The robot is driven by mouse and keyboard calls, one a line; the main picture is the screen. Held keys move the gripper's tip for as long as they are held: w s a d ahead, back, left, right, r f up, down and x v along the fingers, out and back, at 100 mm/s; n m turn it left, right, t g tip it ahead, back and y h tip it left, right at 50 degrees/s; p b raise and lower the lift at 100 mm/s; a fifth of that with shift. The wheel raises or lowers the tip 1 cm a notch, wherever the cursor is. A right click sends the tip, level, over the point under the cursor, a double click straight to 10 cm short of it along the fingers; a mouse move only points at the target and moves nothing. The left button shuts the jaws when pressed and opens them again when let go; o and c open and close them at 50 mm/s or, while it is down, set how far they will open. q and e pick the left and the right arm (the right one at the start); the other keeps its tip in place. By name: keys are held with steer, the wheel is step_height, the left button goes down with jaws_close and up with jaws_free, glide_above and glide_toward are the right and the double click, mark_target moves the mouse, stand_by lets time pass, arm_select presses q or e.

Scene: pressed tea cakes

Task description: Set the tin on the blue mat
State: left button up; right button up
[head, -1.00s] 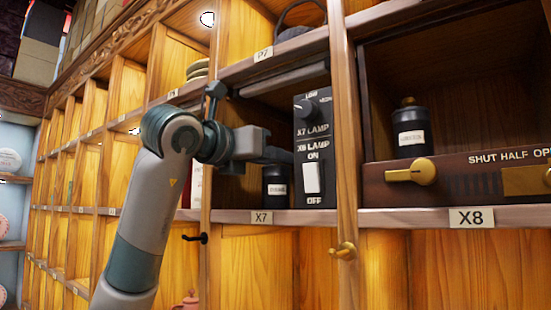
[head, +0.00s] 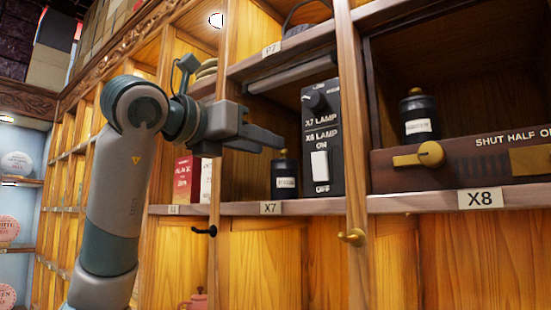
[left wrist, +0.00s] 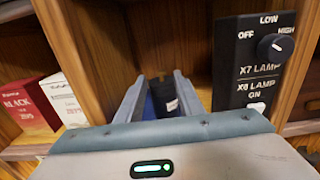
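A dark tin (head: 284,180) with a knobbed lid and pale label stands upright in compartment X7, left of the black lamp switch box. A similar dark tin (head: 418,120) stands in X8. My left gripper (head: 268,138) is at X7's opening, just above the X7 tin's lid in the head view. In the left wrist view, its fingers (left wrist: 160,92) are apart, with a dark labelled tin (left wrist: 166,101) showing beyond and between them. A blue sliver (left wrist: 149,107) shows beside that tin; I cannot tell whether it is the mat. My right gripper is out of view.
The switch box (head: 322,140) stands close right of the X7 tin. Red and white boxes (head: 184,178) sit in the compartment to the left. Wooden uprights bound X7. A brass slider (head: 420,155) sits below the X8 tin.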

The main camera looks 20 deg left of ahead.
arm_select(q)
steer(key=b+v, duration=0.1)
steer(key=v, duration=0.4)
steer(key=shift+w+d, duration=0.15)
stand_by(0.7)
